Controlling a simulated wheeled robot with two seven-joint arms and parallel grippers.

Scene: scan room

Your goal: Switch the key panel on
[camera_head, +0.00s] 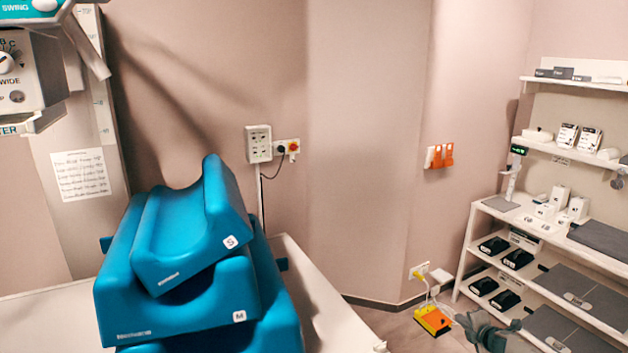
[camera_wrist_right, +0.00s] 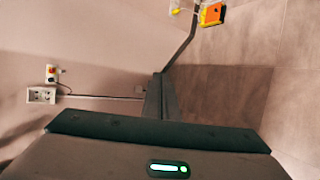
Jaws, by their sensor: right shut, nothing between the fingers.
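A pale panel (camera_head: 258,143) with small dark marks is on the back wall, behind the blue cushions. Beside it on the right is a small box with a red button on yellow (camera_head: 293,146) and a black plug. I cannot tell for sure which of these is the key panel, or whether it is on. My right gripper (camera_head: 488,331) is at the bottom right of the head view, low and far from the panel. It is shut and empty. In the right wrist view its dark fingers (camera_wrist_right: 160,97) point up the picture. My left gripper is out of view.
Blue stacked cushions (camera_head: 190,240) stand on a white table (camera_head: 310,300). White shelves (camera_head: 590,85) with devices fill the right. An orange and yellow box (camera_head: 433,320) with cables is on the floor by the wall. Orange wall holders (camera_head: 440,155) hang above.

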